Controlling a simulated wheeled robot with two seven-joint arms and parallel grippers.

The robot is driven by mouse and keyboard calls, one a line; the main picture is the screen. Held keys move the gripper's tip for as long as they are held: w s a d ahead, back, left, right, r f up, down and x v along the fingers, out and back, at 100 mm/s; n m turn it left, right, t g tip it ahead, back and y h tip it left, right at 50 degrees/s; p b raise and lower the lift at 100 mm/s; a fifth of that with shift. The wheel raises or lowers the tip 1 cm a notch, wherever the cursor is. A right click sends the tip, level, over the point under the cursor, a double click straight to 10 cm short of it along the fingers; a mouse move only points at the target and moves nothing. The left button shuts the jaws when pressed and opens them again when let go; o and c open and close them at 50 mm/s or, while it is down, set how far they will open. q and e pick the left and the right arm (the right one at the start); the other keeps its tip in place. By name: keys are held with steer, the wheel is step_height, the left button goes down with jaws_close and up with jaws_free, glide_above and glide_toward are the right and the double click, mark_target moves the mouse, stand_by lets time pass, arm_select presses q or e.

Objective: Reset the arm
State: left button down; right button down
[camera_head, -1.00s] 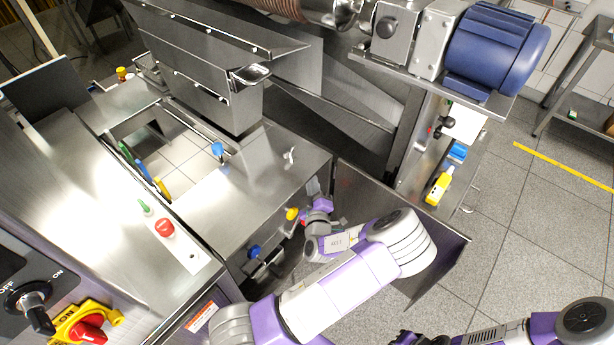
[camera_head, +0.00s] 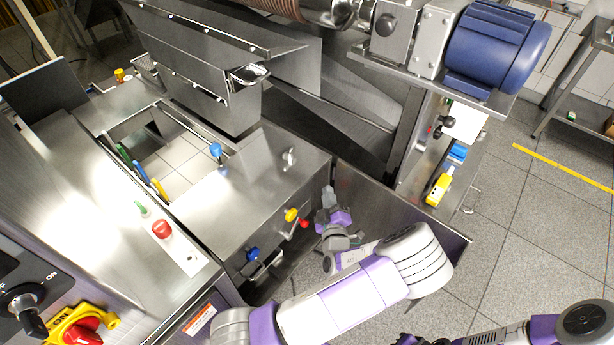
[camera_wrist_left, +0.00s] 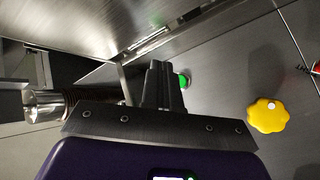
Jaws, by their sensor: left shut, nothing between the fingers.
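My left arm comes in from the lower left in the head view, its forearm crossing the floor in front of the steel machine. My left gripper (camera_head: 328,192) is shut and empty, pointing up beside the machine's front panel, right of a yellow knob (camera_head: 291,215) and a red knob (camera_head: 305,224). In the left wrist view its dark fingers (camera_wrist_left: 160,78) are together, with the yellow knob (camera_wrist_left: 268,116) to the right, apart from them. Part of my right gripper (camera_head: 412,340) shows at the bottom edge; its fingers are too cut off to read.
A blue knob (camera_head: 253,254) sits low on the front panel. A steel side plate (camera_head: 385,205) stands right of my left gripper. A yellow device (camera_head: 438,190) lies on a narrow shelf. A blue motor (camera_head: 495,50) overhangs at upper right. The tiled floor (camera_head: 530,230) at right is open.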

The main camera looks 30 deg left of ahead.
arm_select(q)
steer(key=s+d+f+m+g+h, duration=0.1)
steer(key=s+f+m+g+h, duration=0.2)
steer(key=f, duration=0.6)
steer(key=s+f+m+g+h, duration=0.25)
steer(key=s+f+g, duration=0.3)
steer(key=f, duration=0.35)
steer(key=s+d+f+m+g+h, duration=0.2)
steer(key=s+d+m+g+h, duration=0.3)
steer(key=s+d+m+h, duration=0.4)
steer(key=s+d+h, duration=0.1)
steer(key=s+d, duration=0.2)
steer(key=d, duration=0.4)
steer(key=shift+s+f+m+h, duration=0.2)
steer(key=shift+s+m+h, duration=0.1)
steer(key=shift+m+h, duration=0.05)
steer(key=shift+s+g, duration=0.1)
steer(key=shift+g, duration=0.15)
